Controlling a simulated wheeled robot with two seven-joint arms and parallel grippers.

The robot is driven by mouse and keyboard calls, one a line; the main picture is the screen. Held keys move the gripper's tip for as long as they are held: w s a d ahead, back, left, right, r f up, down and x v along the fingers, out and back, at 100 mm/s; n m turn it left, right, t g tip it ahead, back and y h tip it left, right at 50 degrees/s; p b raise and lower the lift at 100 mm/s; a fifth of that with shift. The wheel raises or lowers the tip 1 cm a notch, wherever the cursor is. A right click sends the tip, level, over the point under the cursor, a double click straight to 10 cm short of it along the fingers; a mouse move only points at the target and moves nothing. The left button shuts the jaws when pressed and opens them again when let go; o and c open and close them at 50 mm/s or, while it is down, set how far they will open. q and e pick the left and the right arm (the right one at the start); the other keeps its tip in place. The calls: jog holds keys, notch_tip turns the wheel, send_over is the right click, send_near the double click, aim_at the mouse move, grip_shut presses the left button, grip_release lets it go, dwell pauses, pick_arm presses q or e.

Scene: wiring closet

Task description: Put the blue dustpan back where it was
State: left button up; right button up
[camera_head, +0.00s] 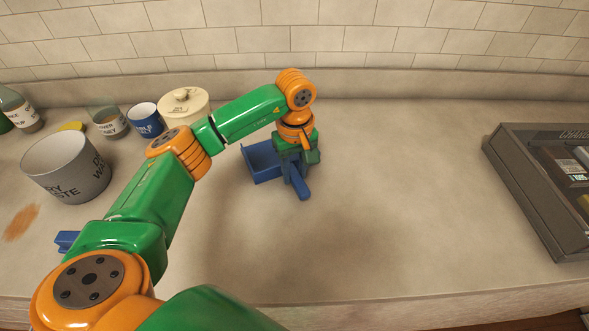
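The blue dustpan (262,163) lies on the counter near the middle, its tray to the left and its handle pointing toward the front. My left gripper (300,160) points down from above at the dustpan's handle, overlapping it in the picture. The wrist hides the fingertips, so I cannot tell whether they are closed on it or whether the dustpan is lifted. My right gripper is not in view.
A grey DRY WASTE bin (62,168), a blue mug (145,120), a grey mug (110,122) and a cream lidded jar (184,104) stand at the left. A brown spill (21,222) marks the counter. A dark charging box (535,185) is at right. The centre-right counter is clear.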

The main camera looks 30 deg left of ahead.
pick_arm(q)
jog(key=o, duration=0.3)
jog(key=shift+r+p, duration=0.3)
jog(key=shift+r, duration=0.05)
notch_tip(320, 180, up, 5)
jog(key=shift+b, duration=0.85)
notch_tip(320, 180, up, 7)
jog(key=p, duration=0.1)
jog(key=shift+f, duration=0.1)
